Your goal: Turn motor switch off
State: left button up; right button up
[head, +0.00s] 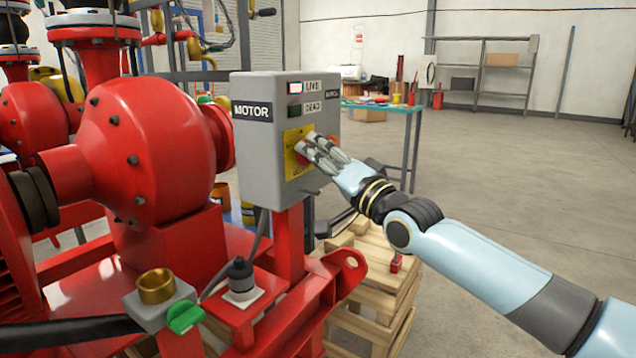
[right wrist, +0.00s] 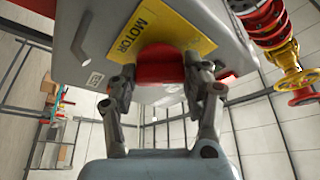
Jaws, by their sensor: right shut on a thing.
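The grey motor switch box (head: 262,165) stands on a red post and is labelled MOTOR. Its LIVE lamp (head: 295,88) glows red, and the DEAD lamp (head: 295,112) below it looks dark. The red switch knob (right wrist: 160,66) sits on a yellow plate (right wrist: 187,32) on the box's face. My right gripper (head: 309,152) is at the yellow plate, its fingers on either side of the knob. In the right wrist view my right gripper (right wrist: 160,85) is shut on the red knob. The knob is mostly hidden by the fingers in the head view. My left gripper is out of view.
A large red pump (head: 150,145) and its piping fill the left. A wooden pallet stack (head: 375,265) stands below the box. A green-topped table (head: 385,106) and shelving (head: 485,75) are farther back. The floor on the right is open.

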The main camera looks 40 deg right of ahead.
jog(key=f+n+y+b, duration=0.1)
jog(key=n+b, duration=0.1)
jog(key=shift+f+b, duration=0.1)
jog(key=shift+b, duration=0.25)
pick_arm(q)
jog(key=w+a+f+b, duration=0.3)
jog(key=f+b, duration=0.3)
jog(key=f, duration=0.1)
pick_arm(e)
jog(key=n+y, duration=0.1)
jog(key=n, duration=0.2)
jog(key=n+y, duration=0.2)
jog(key=n, duration=0.1)
jog(key=shift+d+t, duration=0.15)
jog(key=shift+t, duration=0.15)
jog(key=n+y+b, duration=0.1)
jog(key=n, duration=0.1)
jog(key=n+b, duration=0.1)
jog(key=n+y+b, duration=0.1)
jog(key=n, duration=0.1)
jog(key=shift+r+n+y, duration=0.3)
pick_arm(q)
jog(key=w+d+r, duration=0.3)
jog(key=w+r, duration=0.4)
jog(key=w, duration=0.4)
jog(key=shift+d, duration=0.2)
pick_arm(e)
jog(key=shift+r+n+g, duration=0.1)
jog(key=shift+n+g, duration=0.2)
jog(key=shift+g, duration=0.1)
